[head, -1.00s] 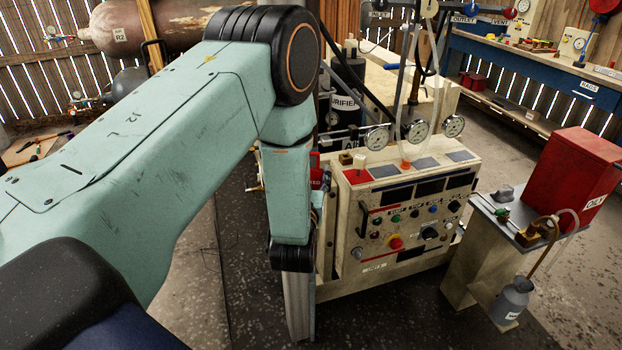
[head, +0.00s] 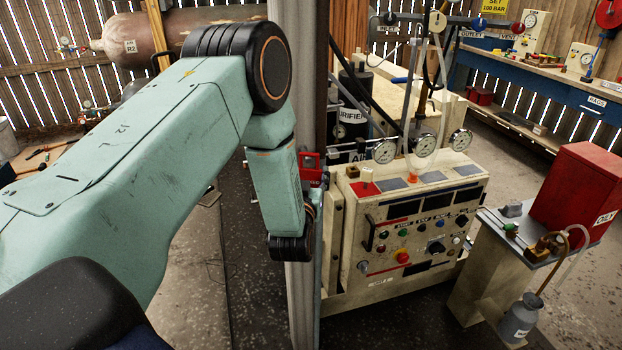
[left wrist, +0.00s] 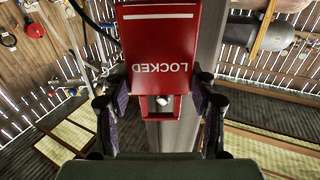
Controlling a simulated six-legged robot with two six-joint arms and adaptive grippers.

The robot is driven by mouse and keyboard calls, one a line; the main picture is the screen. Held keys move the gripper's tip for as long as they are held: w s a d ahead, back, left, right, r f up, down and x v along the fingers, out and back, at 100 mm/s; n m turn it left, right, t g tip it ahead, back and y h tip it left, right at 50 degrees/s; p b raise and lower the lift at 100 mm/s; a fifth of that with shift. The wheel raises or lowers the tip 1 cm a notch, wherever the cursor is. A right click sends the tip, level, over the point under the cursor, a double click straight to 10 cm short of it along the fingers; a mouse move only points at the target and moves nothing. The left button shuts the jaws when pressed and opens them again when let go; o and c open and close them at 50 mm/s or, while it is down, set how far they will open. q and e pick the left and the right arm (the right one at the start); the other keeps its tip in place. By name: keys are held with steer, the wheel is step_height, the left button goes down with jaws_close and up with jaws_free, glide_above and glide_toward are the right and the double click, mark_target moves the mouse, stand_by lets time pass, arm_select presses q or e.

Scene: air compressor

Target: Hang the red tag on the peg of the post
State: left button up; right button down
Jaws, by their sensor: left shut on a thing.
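The red tag (left wrist: 155,60), lettered LOCKED and upside down in the left wrist view, is between the fingers of my left gripper (left wrist: 160,104). The tag has a square opening at its lower end in that view, with a small pale round thing showing in it. I cannot tell whether that is the peg or whether it passes through. The grey post (left wrist: 180,133) stands right behind the tag. In the head view, part of the tag (head: 311,162) shows beside the post (head: 298,40); my left forearm hides much of both, and the fingers are mostly hidden. My right gripper is out of view.
The compressor's control panel (head: 425,228) with gauges stands just right of the post. A side stand with a red box (head: 575,190) and a grey jar (head: 520,318) is farther right. A blue workbench (head: 540,88) lies along the back right.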

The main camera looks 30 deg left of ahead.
arm_select(q)
steer(key=shift+w+a, duration=0.75)
steer(key=shift+a, duration=0.05)
steer(key=shift+f+b, duration=0.5)
stand_by(0.9)
steer(key=o, duration=1.2)
steer(key=v, duration=1.2)
